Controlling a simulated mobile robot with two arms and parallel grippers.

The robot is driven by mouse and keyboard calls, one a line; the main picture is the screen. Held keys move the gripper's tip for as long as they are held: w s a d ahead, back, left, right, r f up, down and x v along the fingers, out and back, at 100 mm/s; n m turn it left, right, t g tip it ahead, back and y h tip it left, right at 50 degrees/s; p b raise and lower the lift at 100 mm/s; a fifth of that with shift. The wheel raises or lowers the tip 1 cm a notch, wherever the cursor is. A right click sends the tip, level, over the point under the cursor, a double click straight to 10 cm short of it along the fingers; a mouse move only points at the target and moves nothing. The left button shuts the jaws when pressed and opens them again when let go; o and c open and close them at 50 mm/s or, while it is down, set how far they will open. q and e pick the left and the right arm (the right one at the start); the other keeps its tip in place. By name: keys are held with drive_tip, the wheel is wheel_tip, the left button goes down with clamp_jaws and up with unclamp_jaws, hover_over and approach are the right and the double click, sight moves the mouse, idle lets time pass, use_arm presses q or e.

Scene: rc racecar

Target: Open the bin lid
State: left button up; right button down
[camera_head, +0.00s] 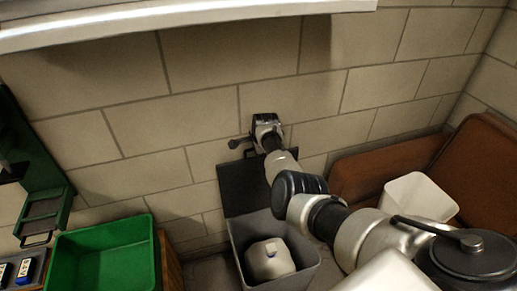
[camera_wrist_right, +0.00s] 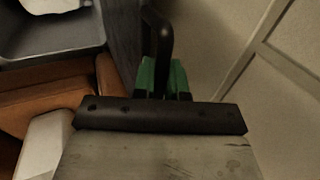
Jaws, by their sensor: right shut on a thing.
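The grey bin (camera_head: 304,262) stands below the brick wall, its mouth uncovered. Its dark lid (camera_head: 243,188) is raised, standing nearly upright at the bin's rear edge near the wall. My right gripper (camera_head: 250,143) is at the lid's top edge. In the right wrist view, the green-padded fingers of my right gripper (camera_wrist_right: 163,77) are shut on a dark curved handle (camera_wrist_right: 161,30) beside the dark lid panel (camera_wrist_right: 121,40). The bin (camera_wrist_right: 60,45) shows at the top left there. My left gripper is not in view.
A whitish container (camera_head: 266,260) lies inside the bin. A green crate (camera_head: 105,257) stands to the left. A white bin (camera_head: 418,195) and brown panels (camera_head: 385,168) are at the right. A pale ledge (camera_head: 190,16) crosses the top.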

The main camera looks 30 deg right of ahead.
idle(0.3)
drive_tip(key=c, duration=1.2)
unclamp_jaws()
drive_tip(key=shift+s+r+p, duration=0.15)
drive_tip(key=shift+r+p, duration=0.3)
drive_tip(key=shift+r, duration=0.15)
drive_tip(key=p+v, duration=0.2)
drive_tip(key=v, duration=0.7)
drive_tip(key=shift+s+r, duration=0.2)
drive_tip(key=shift+r, duration=0.05)
